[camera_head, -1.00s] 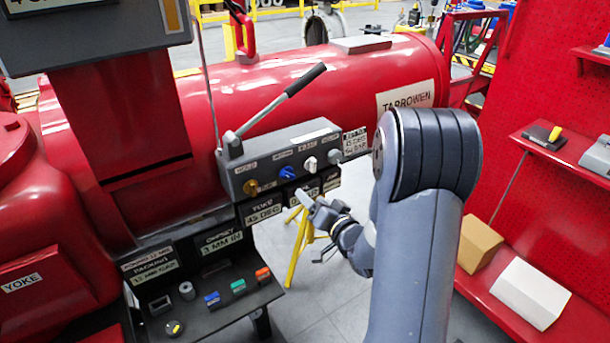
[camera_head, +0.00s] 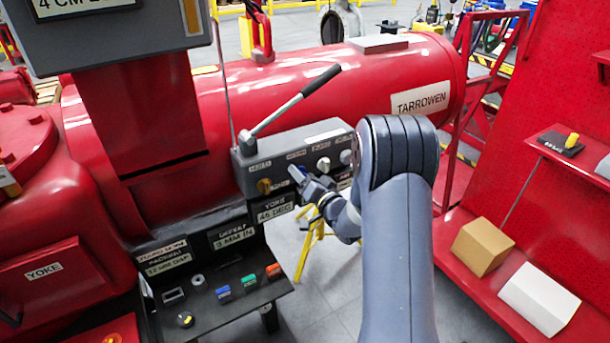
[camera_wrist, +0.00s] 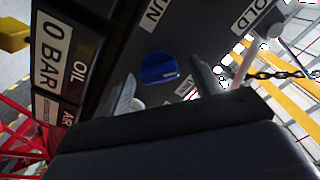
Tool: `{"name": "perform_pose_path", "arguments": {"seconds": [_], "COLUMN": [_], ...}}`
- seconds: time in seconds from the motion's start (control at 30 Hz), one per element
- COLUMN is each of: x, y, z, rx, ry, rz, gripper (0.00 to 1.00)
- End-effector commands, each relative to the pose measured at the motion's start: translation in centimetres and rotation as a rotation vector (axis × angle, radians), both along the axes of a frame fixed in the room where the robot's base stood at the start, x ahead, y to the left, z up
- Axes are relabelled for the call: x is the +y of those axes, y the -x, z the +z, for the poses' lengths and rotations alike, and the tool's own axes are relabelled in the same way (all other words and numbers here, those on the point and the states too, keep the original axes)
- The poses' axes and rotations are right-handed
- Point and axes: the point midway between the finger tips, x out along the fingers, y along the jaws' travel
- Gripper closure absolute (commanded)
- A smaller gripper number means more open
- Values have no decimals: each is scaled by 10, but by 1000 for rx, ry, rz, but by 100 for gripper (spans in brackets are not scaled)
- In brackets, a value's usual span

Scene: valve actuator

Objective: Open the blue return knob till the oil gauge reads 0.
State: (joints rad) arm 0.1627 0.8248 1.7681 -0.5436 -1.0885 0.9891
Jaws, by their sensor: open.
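The blue return knob (camera_head: 297,172) is on the front of a grey control box (camera_head: 247,178), partly covered by my gripper (camera_head: 307,180) in the head view. In the wrist view the blue knob (camera_wrist: 158,68) shows whole, a little beyond and between the two spread fingers of my gripper (camera_wrist: 163,90). The fingers are open and nothing is between their tips; I cannot tell whether either touches the knob. The oil gauge plate (camera_wrist: 52,52) at the wrist view's left reads "0 BAR" beside the word "OIL". My gripper hides that plate in the head view.
A yellow knob (camera_head: 264,186) is left of the blue one, a white knob (camera_head: 323,164) right of it. A hand lever (camera_head: 290,105) rises from the box. A chain (camera_wrist: 285,75) hangs near the wrist. A shelf (camera_head: 225,305) with coloured switches lies below left.

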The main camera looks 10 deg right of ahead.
Motion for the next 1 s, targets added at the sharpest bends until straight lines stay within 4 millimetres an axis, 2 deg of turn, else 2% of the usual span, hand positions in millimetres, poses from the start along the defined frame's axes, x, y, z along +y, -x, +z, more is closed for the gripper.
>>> {"name": "perform_pose_path", "arguments": {"seconds": [0.27, 0.8, 1.0], "x": [1, 0, 0], "y": [-1, -1, -1], "z": [0, 0, -1], "rx": [0, 0, -5], "ry": [0, 0, 12], "rz": [0, 0, -1], "gripper": [40, 84, 85]}}
